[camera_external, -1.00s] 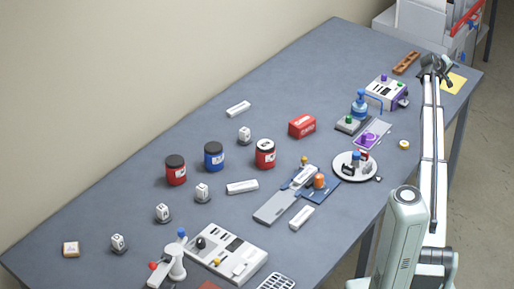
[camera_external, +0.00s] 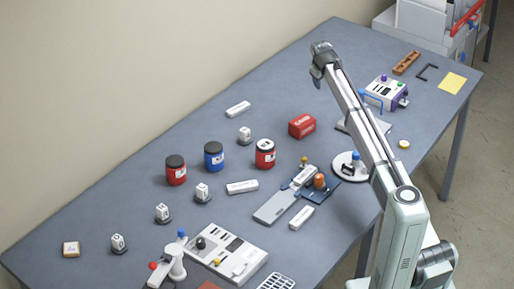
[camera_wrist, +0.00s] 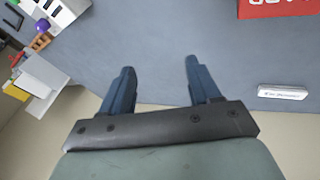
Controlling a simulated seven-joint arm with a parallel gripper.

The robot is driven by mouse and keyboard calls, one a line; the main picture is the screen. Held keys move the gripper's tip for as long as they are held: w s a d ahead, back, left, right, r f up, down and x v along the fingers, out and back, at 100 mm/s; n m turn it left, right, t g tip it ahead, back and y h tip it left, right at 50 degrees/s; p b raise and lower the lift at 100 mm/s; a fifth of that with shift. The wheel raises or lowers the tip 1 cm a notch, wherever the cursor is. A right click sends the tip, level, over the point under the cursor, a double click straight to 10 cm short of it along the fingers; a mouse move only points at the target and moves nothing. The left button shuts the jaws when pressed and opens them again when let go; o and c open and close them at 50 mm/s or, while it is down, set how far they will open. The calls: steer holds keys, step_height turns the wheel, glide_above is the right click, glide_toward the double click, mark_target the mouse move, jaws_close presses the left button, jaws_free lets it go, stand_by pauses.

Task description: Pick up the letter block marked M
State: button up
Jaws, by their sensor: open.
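Several small white letter blocks on dark round bases stand in the external view: a far one (camera_external: 244,134), a middle one (camera_external: 202,191), another (camera_external: 162,211) and a near-left one (camera_external: 118,241). A tan-edged white block (camera_external: 71,249) lies at the table's left corner. Their marks are too small to read, so I cannot tell which is M. My gripper (camera_external: 317,75) is raised above the far part of the table, well away from these blocks. In the wrist view my gripper (camera_wrist: 159,76) is open, with nothing between its two fingers. No letter block can be made out there.
Two red jars (camera_external: 176,175), (camera_external: 265,159) and a blue jar (camera_external: 213,161) stand near the blocks. A red box (camera_external: 302,126) lies right of the far block. White bars (camera_external: 238,108), a grey slide fixture (camera_external: 275,206) and control panels (camera_external: 227,248) occupy other spots. Bare table (camera_external: 290,85) lies behind.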

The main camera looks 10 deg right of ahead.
steer(key=s+a+f+n+g+y, duration=0.1)
steer(key=s+a, duration=0.2)
steer(key=a, duration=0.6)
steer(key=s+a+n+g+y, duration=0.1)
steer(key=s+a, duration=0.1)
steer(key=a, duration=0.7)
steer(key=n+g+y, duration=0.1)
steer(key=g, duration=0.1)
glide_toward(245, 130)
steer(key=f, duration=1.1)
steer(key=shift+w+a+f, duration=0.2)
steer(key=shift+w+a, duration=0.15)
steer(key=shift+w, duration=0.05)
jaws_close()
